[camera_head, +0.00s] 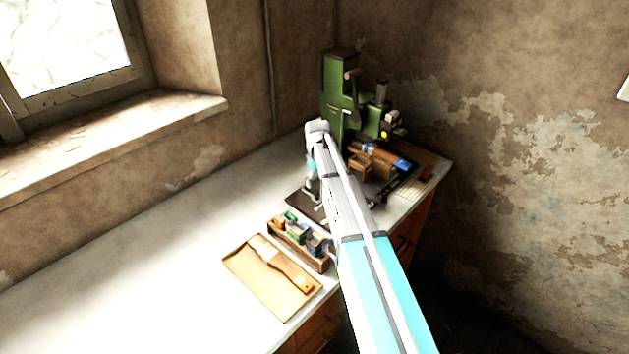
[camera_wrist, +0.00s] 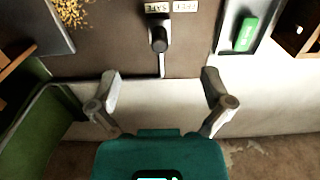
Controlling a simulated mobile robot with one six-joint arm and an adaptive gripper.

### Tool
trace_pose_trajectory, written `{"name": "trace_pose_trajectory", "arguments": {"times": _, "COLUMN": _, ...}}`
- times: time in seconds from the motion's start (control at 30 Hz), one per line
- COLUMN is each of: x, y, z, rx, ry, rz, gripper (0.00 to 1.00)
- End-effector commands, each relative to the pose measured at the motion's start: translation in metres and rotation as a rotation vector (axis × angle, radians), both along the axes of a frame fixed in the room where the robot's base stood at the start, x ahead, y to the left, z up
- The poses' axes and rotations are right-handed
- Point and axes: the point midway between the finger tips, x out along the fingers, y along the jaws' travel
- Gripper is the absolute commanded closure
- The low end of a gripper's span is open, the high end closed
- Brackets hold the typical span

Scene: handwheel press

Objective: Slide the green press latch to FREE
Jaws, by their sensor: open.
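In the wrist view a black knob-ended lever (camera_wrist: 158,38) stands on a brown plate (camera_wrist: 112,52). An upside-down SAFE label (camera_wrist: 158,6) lies just beyond the knob, and a FREE label (camera_wrist: 186,6) is to its right. A green block (camera_wrist: 246,34) lies in a dark tray further right; I cannot tell whether it is the latch. My gripper (camera_wrist: 161,88) is open and empty, its fingers apart on the near side of the lever, not touching it. In the head view my arm partly hides my gripper (camera_head: 313,188), above a dark plate (camera_head: 299,204).
The green press (camera_head: 338,95) stands in the back corner of the bench (camera_head: 150,235). A wooden crate (camera_head: 318,264) with several small blocks and a brush (camera_head: 280,262) on a tan sheet lie in front. Wooden pieces (camera_head: 375,160) lie right of my arm. The bench's left is clear.

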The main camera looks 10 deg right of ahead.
Motion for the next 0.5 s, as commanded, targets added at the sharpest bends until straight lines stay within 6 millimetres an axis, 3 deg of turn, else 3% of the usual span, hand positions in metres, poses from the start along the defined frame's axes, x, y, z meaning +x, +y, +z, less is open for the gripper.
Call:
{"name": "trace_pose_trajectory", "arguments": {"times": 0.03, "x": 0.000, "y": 0.000, "z": -0.011, "rx": 0.000, "ry": 0.000, "rz": 0.000, "gripper": 0.00}}
{"name": "trace_pose_trajectory", "arguments": {"times": 0.5, "x": 0.000, "y": 0.001, "z": -0.052, "rx": 0.000, "ry": 0.000, "rz": 0.001, "gripper": 0.00}}
